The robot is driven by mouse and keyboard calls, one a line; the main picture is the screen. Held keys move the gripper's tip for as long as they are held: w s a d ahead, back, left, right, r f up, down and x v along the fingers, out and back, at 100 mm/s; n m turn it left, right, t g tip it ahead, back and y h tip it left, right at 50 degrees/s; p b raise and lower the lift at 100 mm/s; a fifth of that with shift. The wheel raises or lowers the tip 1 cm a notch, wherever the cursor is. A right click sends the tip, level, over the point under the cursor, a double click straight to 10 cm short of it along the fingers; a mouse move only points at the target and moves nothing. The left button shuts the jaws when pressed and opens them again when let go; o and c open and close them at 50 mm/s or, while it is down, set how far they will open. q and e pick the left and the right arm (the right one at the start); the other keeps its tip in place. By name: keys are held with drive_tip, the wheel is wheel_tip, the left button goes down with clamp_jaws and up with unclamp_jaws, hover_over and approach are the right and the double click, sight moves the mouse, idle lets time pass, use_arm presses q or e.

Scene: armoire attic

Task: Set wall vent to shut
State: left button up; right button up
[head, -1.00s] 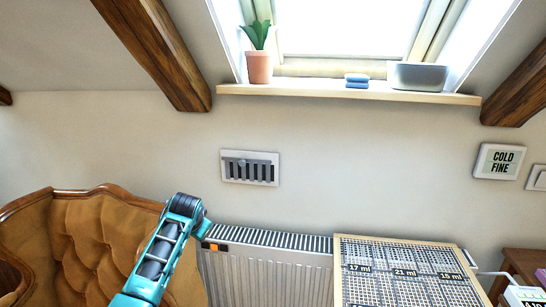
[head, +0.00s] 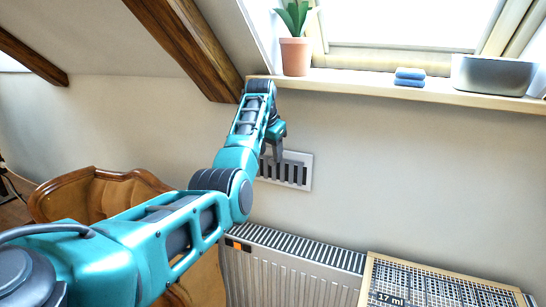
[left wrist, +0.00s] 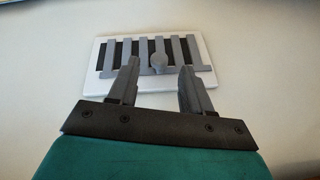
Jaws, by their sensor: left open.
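The wall vent (head: 299,172) is a white-framed grille with dark slots, set in the wall above the radiator. In the left wrist view the vent (left wrist: 184,48) shows grey slats with dark gaps between them and a round grey knob (left wrist: 158,62) low on the slats. The dark gaps show the vent is not fully covered. My left gripper (head: 276,155) is in front of the vent and hides its left part. In the left wrist view the left gripper (left wrist: 157,75) is open, its fingers on either side of the knob's line; contact cannot be told. My right gripper is not in view.
A radiator (head: 290,270) stands below the vent, with a gridded board (head: 440,285) at its right. A windowsill (head: 350,84) above holds a potted plant (head: 296,50), blue folded cloths (head: 409,77) and a grey box (head: 493,75). An orange armchair (head: 90,195) is at the left.

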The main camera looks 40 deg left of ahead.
use_arm(q)
drive_tip(key=shift+x, duration=1.5)
drive_tip(key=shift+c, duration=0.4)
drive_tip(key=shift+d, duration=0.1)
clamp_jaws()
